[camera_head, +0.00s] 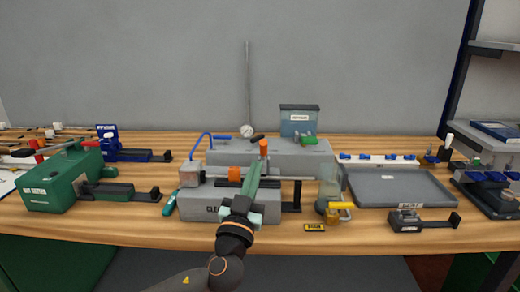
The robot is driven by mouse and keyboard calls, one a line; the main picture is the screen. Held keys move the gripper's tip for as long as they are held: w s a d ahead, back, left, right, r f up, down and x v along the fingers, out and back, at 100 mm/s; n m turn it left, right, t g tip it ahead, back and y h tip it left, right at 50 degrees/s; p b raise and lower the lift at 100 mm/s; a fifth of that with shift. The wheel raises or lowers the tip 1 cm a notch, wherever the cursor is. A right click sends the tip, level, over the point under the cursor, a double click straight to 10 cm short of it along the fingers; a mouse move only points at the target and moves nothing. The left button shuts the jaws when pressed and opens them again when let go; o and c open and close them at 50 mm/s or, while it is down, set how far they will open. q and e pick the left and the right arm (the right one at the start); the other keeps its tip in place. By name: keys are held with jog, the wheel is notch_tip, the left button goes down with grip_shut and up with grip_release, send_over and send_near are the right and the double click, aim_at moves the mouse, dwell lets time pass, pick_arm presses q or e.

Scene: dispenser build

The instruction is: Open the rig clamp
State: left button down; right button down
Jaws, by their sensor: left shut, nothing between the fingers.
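The rig in the middle of the bench has a light grey base block (200,204) with partly covered lettering, and a small grey block (190,175) at its left end. An orange piece (235,174) lies along its top. An upright orange-tipped handle (263,147) stands just beyond my fingers. I cannot tell for sure which part is the clamp. My left gripper (254,168) reaches in over the rig, shut and empty, its fingertips close below the orange tip in the picture. Contact cannot be told. It hides the middle of the rig. My right gripper is out of view.
A green machine (52,187) and a blue one (108,143) stand left. A second grey block (290,153) with a gauge (247,131) is behind. The bench's front strip is mostly clear.

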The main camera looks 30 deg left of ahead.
aim_at(263, 144)
pick_arm(q)
jog(key=p+x, duration=0.1)
jog(key=x, duration=0.3)
jog(key=shift+r, duration=0.1)
jog(key=shift+w+a+r, duration=0.1)
jog(key=shift+w+a, duration=0.05)
jog(key=shift+w, duration=0.35)
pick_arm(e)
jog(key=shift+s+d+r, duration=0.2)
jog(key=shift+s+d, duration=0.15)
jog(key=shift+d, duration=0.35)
pick_arm(q)
jog(key=shift+r+p, duration=0.1)
jog(key=shift+p, duration=0.2)
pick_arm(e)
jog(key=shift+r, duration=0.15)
